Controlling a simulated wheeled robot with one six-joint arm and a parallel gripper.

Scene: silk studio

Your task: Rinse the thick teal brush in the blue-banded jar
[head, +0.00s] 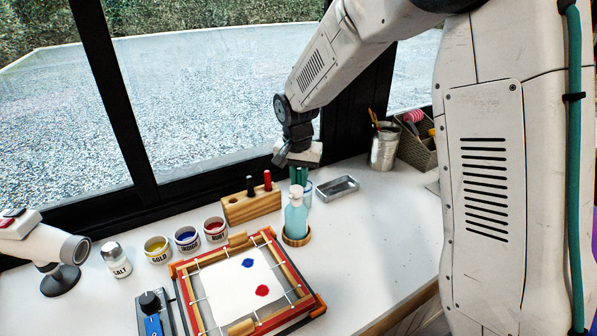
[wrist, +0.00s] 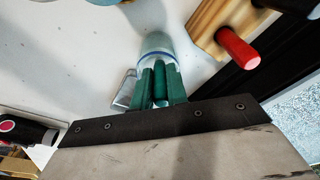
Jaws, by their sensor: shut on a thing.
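My gripper (head: 299,172) is shut on the thick teal brush, right at the blue-banded jar. In the wrist view the brush (wrist: 160,84) stands between the two teal fingers, and its lower end is hidden. The clear jar (wrist: 157,42) with its blue band shows just past the fingertips, overlapped by them. In the head view the jar (head: 308,188) is mostly hidden behind a pale teal pump bottle. I cannot tell whether the brush tip is inside the jar.
The pump bottle (head: 296,218) stands close in front of the jar. A wooden block (head: 248,206) with black and red handles is left, a metal tray (head: 338,188) right. Paint pots and a silk frame (head: 308,300) lie nearer. Table right of the frame is clear.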

